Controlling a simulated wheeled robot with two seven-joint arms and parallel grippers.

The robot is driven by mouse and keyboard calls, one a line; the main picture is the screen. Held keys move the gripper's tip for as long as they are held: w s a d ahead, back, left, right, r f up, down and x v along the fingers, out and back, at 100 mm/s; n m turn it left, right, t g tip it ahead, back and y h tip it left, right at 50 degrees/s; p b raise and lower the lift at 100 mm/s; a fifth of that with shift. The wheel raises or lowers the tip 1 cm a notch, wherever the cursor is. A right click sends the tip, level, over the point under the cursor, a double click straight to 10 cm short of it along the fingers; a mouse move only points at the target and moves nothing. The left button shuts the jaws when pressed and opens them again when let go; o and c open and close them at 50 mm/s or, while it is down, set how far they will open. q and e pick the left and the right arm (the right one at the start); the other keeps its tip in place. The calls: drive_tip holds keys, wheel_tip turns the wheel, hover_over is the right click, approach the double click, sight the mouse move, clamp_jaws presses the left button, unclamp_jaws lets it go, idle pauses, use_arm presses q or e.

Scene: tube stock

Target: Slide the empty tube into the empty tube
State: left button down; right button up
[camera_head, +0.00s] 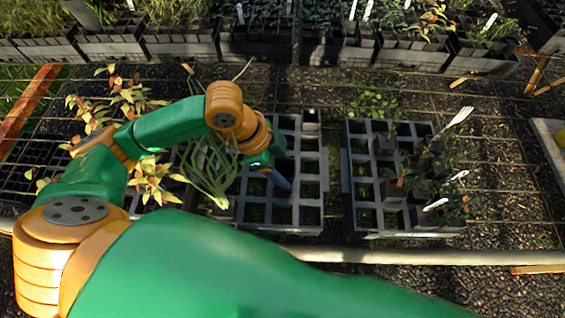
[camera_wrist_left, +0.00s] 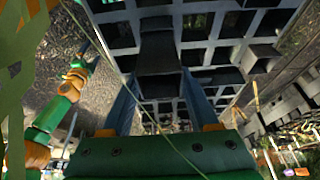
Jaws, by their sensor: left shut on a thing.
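My left gripper (camera_head: 283,182) reaches down over the left black tray (camera_head: 240,215) in the head view. In the left wrist view, its two blue fingers (camera_wrist_left: 160,95) are shut on a dark, square-sided empty tube (camera_wrist_left: 158,52). The tube is over the tray's grid of square cells (camera_wrist_left: 218,57). The fingers hide part of it, and I cannot tell whether its lower end is inside a cell. Which other tube is the second empty one is not clear.
A right tray (camera_head: 352,190) holds several dark tubes with small plants (camera_head: 425,165) and white labels. Leafy plants (camera_head: 150,180) and long green stalks (camera_head: 210,165) stand close to my left forearm. Planted pots (camera_head: 185,45) line the back. A rail (camera_head: 400,257) crosses the front.

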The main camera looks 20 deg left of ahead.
use_arm(q)
drive_tip(key=shift+f, duration=0.65)
drive_tip(key=shift+c, duration=0.3)
unclamp_jaws()
drive_tip(key=shift+r, duration=0.1)
drive_tip(key=v, duration=0.7)
